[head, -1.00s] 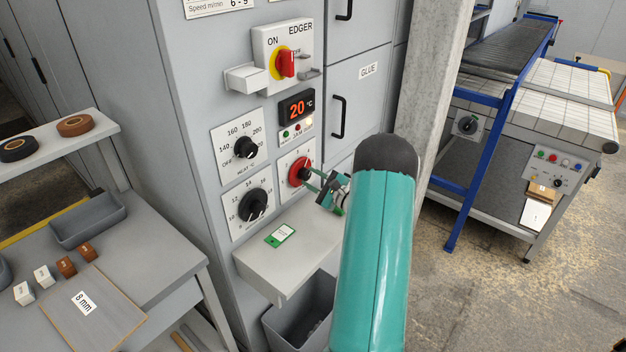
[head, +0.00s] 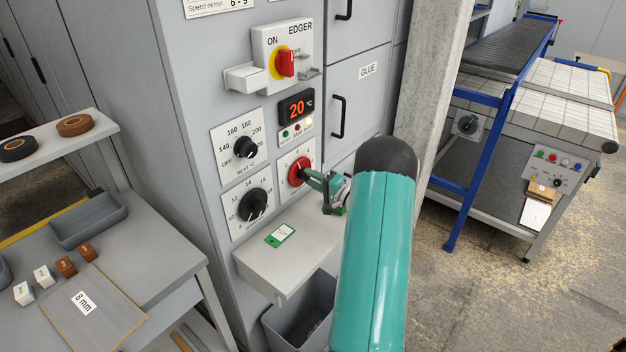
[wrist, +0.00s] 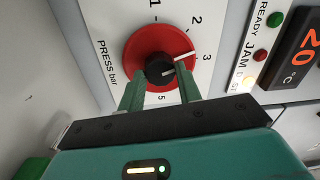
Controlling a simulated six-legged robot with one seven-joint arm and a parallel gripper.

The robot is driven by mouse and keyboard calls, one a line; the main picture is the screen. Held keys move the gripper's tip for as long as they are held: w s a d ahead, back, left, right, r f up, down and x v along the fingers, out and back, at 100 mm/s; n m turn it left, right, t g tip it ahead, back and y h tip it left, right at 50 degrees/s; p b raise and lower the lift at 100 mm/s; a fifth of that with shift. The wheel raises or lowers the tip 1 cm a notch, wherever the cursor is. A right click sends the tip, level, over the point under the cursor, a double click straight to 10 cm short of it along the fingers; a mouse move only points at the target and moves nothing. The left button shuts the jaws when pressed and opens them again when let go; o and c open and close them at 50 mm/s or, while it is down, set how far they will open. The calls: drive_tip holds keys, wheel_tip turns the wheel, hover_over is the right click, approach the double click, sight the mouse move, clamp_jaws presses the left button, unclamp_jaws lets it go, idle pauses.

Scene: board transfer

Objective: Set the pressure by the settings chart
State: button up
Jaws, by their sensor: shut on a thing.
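The pressure dial is a red disc (wrist: 137,49) with a black centre knob (wrist: 160,68), marked PRESS bar, with numbers 1, 2, 3 and 5 readable in the wrist view. A white mark on the red disc points at about 3. In the head view the red dial (head: 294,170) sits on the grey cabinet, partly behind my gripper. My gripper (wrist: 160,88) has its two green fingers on either side of the dial's centre, shut on the pressure knob. In the head view my gripper (head: 309,176) reaches it from the right. The settings chart cannot be made out for certain.
Beside it are a heat dial (head: 246,148), a lower black dial (head: 254,205), a 20 °C display (head: 297,107) and the EDGER switch (head: 285,64). A grey bin (head: 290,325) stands underneath.

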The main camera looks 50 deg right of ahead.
drive_tip(key=n, duration=0.5)
drive_tip(key=shift+n, duration=0.3)
idle(0.4)
drive_tip(key=o, duration=1)
drive_tip(key=shift+s+d, duration=0.1)
drive_tip(key=s+d, duration=0.1)
drive_tip(key=s, duration=1.2)
drive_tip(key=shift+s+d+f, duration=0.25)
drive_tip(key=shift+d+f, duration=0.05)
